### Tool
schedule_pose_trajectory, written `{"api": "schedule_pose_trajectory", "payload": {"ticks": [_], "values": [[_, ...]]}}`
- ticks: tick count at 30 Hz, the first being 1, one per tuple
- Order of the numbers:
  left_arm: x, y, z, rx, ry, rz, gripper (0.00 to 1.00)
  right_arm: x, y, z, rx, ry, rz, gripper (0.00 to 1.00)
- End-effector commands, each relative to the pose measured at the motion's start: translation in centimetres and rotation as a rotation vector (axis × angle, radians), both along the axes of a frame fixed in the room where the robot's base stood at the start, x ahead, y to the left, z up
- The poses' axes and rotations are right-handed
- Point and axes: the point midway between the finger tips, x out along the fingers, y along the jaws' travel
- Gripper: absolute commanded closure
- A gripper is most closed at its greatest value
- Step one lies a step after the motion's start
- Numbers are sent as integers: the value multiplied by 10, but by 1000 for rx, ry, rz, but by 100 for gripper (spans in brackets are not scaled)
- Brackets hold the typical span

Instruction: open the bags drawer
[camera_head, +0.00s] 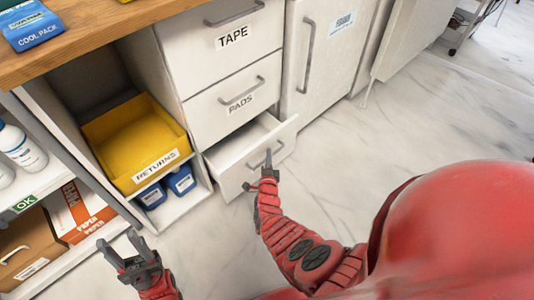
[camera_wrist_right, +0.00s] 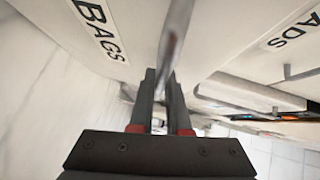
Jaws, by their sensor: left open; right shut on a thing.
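The bags drawer (camera_head: 238,175) is the lowest white drawer of the stack, below the PADS drawer (camera_head: 236,112). It stands partly open, and the part of its inside that shows looks empty. Its BAGS label (camera_wrist_right: 100,28) shows in the right wrist view. My right gripper (camera_head: 267,160) is shut on the metal handle of the bags drawer (camera_wrist_right: 176,38), with its fingers on either side of the bar. My left gripper (camera_head: 119,241) is open and empty at the lower left, apart from the drawers.
Left of the drawers, a yellow RETURNS bin (camera_head: 135,135) sits above blue containers (camera_head: 180,180). The TASK-side TAPE drawer (camera_head: 225,40) and PADS drawer are shut. A cabinet door (camera_head: 325,45) is at the right. The marble floor (camera_head: 400,125) is clear.

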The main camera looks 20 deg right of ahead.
Motion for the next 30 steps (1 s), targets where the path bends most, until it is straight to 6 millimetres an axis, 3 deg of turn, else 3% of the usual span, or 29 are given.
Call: {"api": "schedule_pose_trajectory", "payload": {"ticks": [23, 30], "values": [[3, 0, 24, -24, 19, -2, 50, -49, -19, 1, -1, 1, -4, 100], [3, 0, 33, -23, 19, -2, 50, -82, -31, 1, -2, 2, -5, 100]]}}
